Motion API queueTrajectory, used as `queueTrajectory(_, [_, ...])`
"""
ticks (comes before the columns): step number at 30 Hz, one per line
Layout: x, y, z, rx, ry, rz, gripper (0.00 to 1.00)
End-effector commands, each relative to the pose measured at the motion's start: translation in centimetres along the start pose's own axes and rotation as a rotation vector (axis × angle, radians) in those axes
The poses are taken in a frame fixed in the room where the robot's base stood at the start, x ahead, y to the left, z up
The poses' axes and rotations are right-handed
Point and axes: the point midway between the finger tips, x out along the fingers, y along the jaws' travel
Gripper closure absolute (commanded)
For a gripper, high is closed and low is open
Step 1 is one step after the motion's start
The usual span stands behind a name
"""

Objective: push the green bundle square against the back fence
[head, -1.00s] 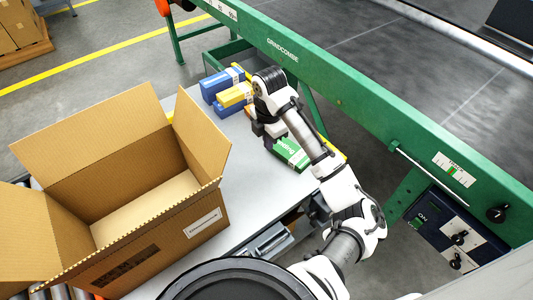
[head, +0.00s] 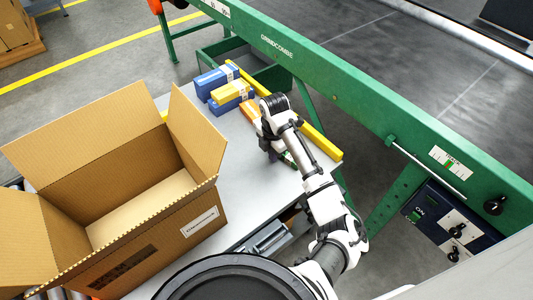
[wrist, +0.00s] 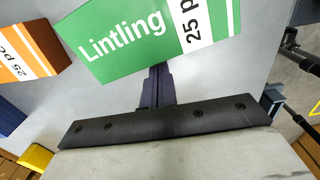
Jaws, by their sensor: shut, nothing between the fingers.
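The green bundle (wrist: 150,38), labelled "Lintling", lies on the grey table and fills the top middle of the wrist view. In the head view only a sliver of the green bundle (head: 288,160) shows past my arm. The back fence is the long yellow bar (head: 312,132) along the table's far right edge. My gripper (wrist: 158,78) is shut and empty, its tips at the bundle's near long edge; I cannot tell whether they touch. In the head view my gripper (head: 273,156) is low over the table on the side away from the fence. The gap between bundle and fence is hidden.
An orange bundle (wrist: 30,45) lies beside the green one, with blue (head: 216,78) and yellow (head: 232,93) bundles farther back. A large open carton (head: 165,235) stands at the left. The green conveyor frame (head: 345,95) runs beyond the fence. Grey table between carton and gripper is clear.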

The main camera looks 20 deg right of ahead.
Motion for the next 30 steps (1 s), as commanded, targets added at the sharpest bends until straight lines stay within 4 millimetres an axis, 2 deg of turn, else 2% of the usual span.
queueTrajectory(14, [0.1, 0.0, 0.8, 0.0, 0.0, 0.001, 1.0])
queueTrajectory(24, [0.2, 0.1, 7.1, 0.002, -0.001, -0.001, 1.0])
queueTrajectory(30, [0.0, 0.0, 8.2, 0.001, -0.001, 0.001, 1.0])
